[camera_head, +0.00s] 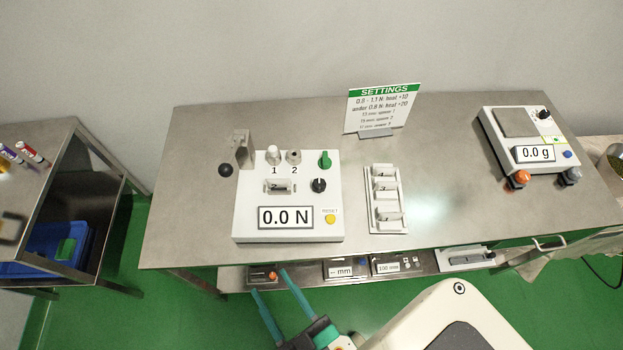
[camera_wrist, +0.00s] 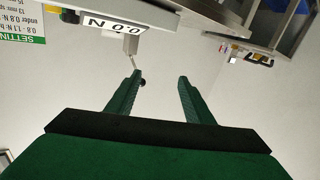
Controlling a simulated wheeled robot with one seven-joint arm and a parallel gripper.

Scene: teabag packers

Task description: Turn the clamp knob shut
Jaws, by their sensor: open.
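A white force tester (camera_head: 250,225) with a "0.0 N" display stands on the steel table. On its top face are a green knob (camera_head: 325,160) at the upper right and a black knob (camera_head: 319,185) below it. I cannot tell from the frames which one is the clamp knob. A small clamp-like fixture (camera_head: 279,187) sits left of the black knob. My gripper (camera_head: 268,281) is open and empty, in front of the table's front edge, apart from the tester. In the wrist view its two green fingers (camera_wrist: 158,82) are spread, and the tester's display (camera_wrist: 115,25) shows upside down beyond them.
A lever with a black ball (camera_head: 226,170) stands at the tester's left. A white rack (camera_head: 374,220) is to its right, with a settings sign (camera_head: 381,108) behind. A scale (camera_head: 520,140) is at far right. Instruments lie on a lower shelf (camera_head: 310,271).

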